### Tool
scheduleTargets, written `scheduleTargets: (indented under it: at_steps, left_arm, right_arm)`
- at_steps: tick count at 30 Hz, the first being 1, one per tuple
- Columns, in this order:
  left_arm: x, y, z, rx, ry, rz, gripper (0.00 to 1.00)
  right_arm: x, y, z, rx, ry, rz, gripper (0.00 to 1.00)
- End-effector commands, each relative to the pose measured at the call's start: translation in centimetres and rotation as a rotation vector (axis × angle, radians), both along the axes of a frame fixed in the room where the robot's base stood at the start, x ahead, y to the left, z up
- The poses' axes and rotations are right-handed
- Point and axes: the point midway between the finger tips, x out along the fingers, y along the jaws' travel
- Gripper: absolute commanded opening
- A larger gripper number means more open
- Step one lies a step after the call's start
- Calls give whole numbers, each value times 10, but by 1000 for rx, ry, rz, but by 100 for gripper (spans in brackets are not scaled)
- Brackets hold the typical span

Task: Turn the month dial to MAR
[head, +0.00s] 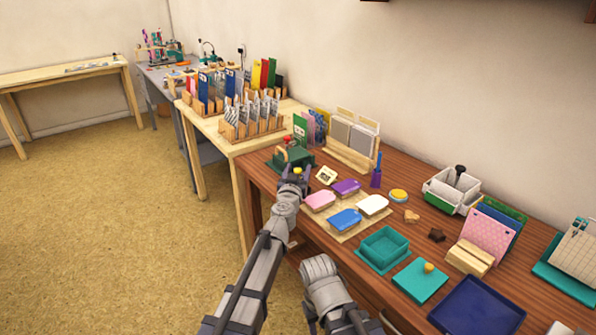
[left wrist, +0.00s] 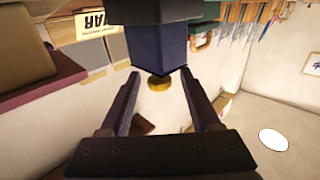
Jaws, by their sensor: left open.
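In the left wrist view a round yellow knob (left wrist: 158,83) sits at the end of a dark blue block (left wrist: 160,45); I take it for the month dial. My left gripper (left wrist: 159,74) is open, with one finger on either side of the knob and a gap to each. In the head view my left gripper (head: 297,172) is at the left end of the brown table, with yellow showing at its tips. A cream card (head: 327,175) with dark letters stands just right of it; it also shows in the left wrist view (left wrist: 92,25). The month set is not readable.
A green block with a red-topped part (head: 287,145) stands behind the gripper. Pink (head: 320,200), purple (head: 346,187), blue and white pads lie to the right. A wooden card rack (head: 352,155) stands behind. The brown table's left edge is close by.

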Motion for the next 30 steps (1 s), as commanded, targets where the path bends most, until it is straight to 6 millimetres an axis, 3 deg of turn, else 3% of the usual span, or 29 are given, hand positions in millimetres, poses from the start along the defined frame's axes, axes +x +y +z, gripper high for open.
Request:
scheduleTargets:
  at_steps: [8,19,30]
  left_arm:
    - [-17,3,0,0,0,0,63]
    - [-73,12,0,0,0,0,63]
    - [-77,12,0,0,0,-1,63]
  right_arm:
    - [0,0,0,0,0,0,50]
    - [0,0,0,0,0,0,50]
    - [0,0,0,0,0,0,50]
